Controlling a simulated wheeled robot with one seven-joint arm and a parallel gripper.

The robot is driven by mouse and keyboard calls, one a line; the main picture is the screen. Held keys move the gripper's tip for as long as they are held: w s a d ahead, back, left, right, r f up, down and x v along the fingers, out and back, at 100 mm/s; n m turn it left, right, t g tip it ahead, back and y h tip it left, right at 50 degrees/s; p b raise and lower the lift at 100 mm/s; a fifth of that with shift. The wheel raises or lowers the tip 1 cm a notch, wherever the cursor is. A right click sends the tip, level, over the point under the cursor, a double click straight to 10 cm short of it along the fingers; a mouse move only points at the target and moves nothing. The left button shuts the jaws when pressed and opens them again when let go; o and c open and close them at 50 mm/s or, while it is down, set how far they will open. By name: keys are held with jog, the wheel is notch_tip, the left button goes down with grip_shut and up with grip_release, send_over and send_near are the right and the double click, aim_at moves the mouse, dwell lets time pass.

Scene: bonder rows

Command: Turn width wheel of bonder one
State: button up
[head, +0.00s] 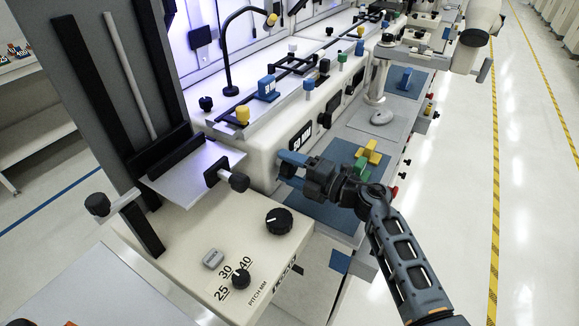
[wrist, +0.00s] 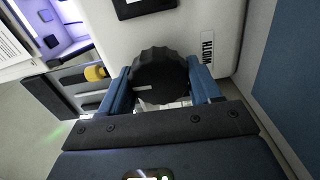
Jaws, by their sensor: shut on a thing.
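The width wheel (wrist: 160,75) is a black, ribbed knob with a white mark on its rim, on the pale front of the bonder (head: 262,150). In the wrist view a label reading WIDTH (wrist: 207,48) is beside it. My gripper (wrist: 163,88) has its two blue fingers on either side of the wheel and is shut on it. In the head view my gripper (head: 290,165) is against the bonder's front, and it hides the wheel there.
A cream control box with a large black knob (head: 279,221) and a pitch knob (head: 240,278) stands at the near left. The aisle floor (head: 525,200) at the right is clear.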

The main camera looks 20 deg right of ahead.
jog(key=m, duration=0.5)
jog(key=shift+m, duration=0.4)
dwell(0.3)
jog(key=o, duration=0.7)
jog(key=shift+d, duration=0.1)
jog(key=v, duration=0.7)
jog(key=shift+s+d+b, duration=0.2)
jog(key=shift+s+b, duration=0.1)
jog(key=shift+b, duration=0.05)
jog(key=shift+d, duration=0.1)
